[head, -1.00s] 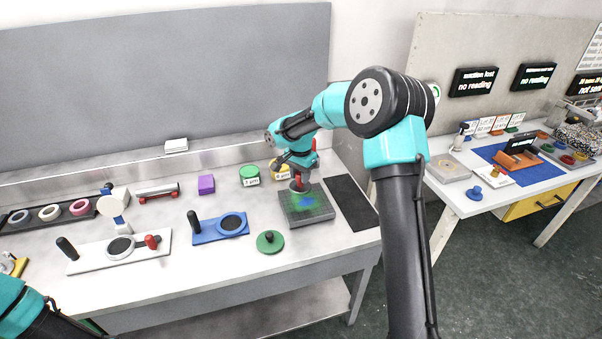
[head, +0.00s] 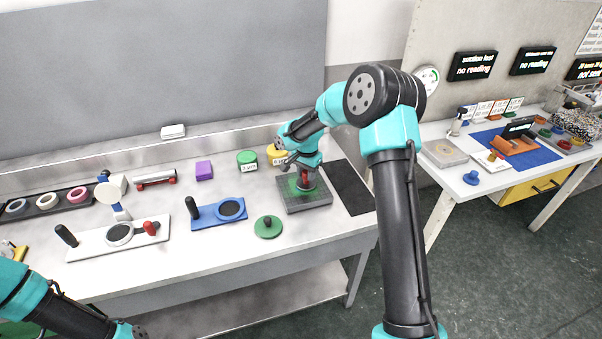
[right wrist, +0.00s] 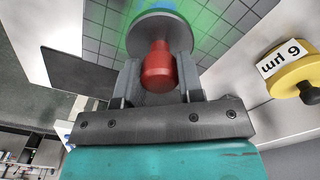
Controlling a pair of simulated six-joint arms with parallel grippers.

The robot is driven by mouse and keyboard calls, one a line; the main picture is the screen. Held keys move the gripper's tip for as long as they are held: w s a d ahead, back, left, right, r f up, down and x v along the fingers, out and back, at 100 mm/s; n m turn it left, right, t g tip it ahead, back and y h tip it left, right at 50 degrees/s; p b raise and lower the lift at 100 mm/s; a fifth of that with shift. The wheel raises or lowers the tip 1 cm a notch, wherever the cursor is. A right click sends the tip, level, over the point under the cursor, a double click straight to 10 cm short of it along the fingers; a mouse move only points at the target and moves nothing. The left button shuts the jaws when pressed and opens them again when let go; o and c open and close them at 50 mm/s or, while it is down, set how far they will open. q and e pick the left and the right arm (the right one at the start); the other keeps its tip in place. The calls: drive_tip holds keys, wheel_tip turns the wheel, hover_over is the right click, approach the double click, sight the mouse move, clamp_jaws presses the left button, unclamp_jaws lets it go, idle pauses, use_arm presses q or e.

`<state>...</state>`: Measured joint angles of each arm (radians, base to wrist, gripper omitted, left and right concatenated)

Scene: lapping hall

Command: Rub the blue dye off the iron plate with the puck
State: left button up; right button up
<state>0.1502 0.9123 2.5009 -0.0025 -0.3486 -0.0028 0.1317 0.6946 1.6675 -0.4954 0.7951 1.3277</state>
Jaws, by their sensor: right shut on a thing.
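The iron plate (head: 318,202) is a dark grey square block with a grid of grooves at the right part of the bench; it also fills the top of the right wrist view (right wrist: 95,25). A green tint lies on it around the puck; I make out no blue patch on its bare front part. My right gripper (right wrist: 158,80) is shut on the red knob of the puck (right wrist: 160,62). The puck's grey round disc is down on the plate's far half, and what is under it is hidden. Only part of my left arm shows at the lower left; its gripper is out of view.
A black mat (head: 350,187) lies right of the plate. A green-knobbed disc (head: 268,227) and a blue board (head: 206,218) are at its left. A green tub (head: 247,161) and a yellow tub (right wrist: 290,78) stand behind. A second table (head: 455,193) is at the right.

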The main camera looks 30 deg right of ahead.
drive_tip(key=shift+s+d, duration=0.1)
drive_tip(key=shift+d, duration=0.35)
drive_tip(key=shift+w+a, duration=0.2)
drive_tip(key=shift+a, duration=0.8)
drive_tip(key=shift+w+a, duration=0.15)
drive_tip(key=shift+a, duration=0.8)
clamp_jaws()
drive_tip(key=shift+a+r, duration=0.1)
drive_tip(key=shift+r, duration=0.05)
wheel_tip(320, 180, up, 8)
